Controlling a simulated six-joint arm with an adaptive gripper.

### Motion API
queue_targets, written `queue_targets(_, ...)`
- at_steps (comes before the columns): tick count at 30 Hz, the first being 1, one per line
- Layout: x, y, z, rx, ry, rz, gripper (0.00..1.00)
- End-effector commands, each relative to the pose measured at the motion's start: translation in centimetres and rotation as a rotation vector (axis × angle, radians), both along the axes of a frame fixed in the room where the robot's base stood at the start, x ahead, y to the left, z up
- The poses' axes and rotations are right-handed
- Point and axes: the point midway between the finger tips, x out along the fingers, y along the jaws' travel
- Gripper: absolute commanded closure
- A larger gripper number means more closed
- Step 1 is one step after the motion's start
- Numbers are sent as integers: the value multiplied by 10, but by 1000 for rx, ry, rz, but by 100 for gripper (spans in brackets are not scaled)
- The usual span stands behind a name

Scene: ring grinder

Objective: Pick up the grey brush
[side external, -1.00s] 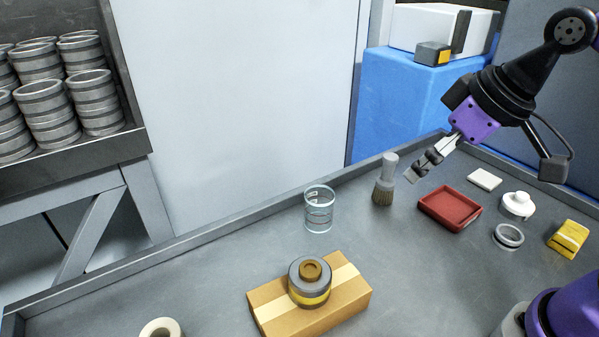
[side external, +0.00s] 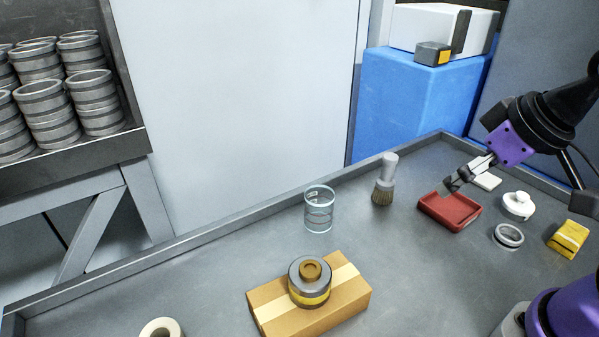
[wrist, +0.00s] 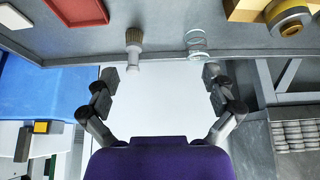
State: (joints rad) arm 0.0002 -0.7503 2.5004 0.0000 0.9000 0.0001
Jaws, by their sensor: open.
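The grey brush (side external: 385,181) stands upright on the grey table, bristles down and pale handle up, between the glass and the red tray. My gripper (side external: 447,189) is to the right of the brush, above the red tray (side external: 436,212), and clear of the brush. In the wrist view the brush (wrist: 133,48) shows at the top, ahead of and between the two spread fingers of my gripper (wrist: 160,76). The fingers are apart and nothing is between them.
A clear glass (side external: 319,210) stands left of the brush. A cardboard box (side external: 345,300) with a round grey and yellow part (side external: 309,281) lies in front. A white block (side external: 487,180), white lidded jar (side external: 518,205), metal ring (side external: 508,237) and yellow item (side external: 568,239) are at right. The table has a raised rim (side external: 270,207).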

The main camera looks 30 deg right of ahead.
Motion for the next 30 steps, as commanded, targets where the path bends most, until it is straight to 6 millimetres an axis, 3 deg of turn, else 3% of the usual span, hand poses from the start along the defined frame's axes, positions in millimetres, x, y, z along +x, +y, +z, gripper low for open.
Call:
queue_targets(8, 0, 0, 0, 0, 0, 0, 3)
queue_targets(9, 0, 0, 0, 0, 0, 0, 7)
queue_targets(11, 0, 0, 0, 0, 0, 0, 32)
queue_targets(25, 2, 0, 2, 1, 4, -4, 32)
queue_targets(30, 25, -6, 16, 15, 71, -56, 32)
